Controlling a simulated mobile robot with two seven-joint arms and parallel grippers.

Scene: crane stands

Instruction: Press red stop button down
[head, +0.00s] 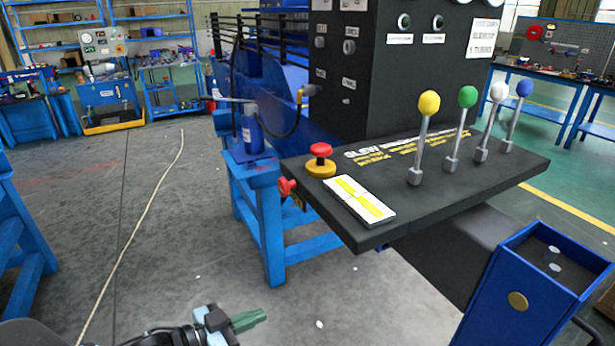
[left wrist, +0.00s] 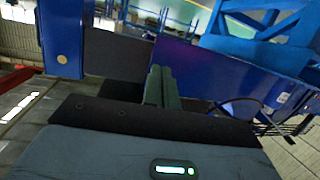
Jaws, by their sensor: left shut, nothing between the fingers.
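The red stop button (head: 321,150) is a red mushroom cap on a yellow round base (head: 320,168). It stands at the left end of the black control panel (head: 440,200) in the head view, with its cap raised above the base. My left gripper (head: 250,320) is low at the bottom of the head view, below and left of the panel, well apart from the button. Its green fingers are together and empty; they also show in the left wrist view (left wrist: 161,85). The button cannot be made out in the left wrist view. My right gripper is not in view.
Levers with yellow (head: 429,103), green (head: 468,97), white and blue knobs stand on the panel. A white and yellow plate (head: 360,200) lies in front of the button. A red knob (head: 287,186) sticks out at the panel's left edge. A blue open box (head: 545,280) is at lower right.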

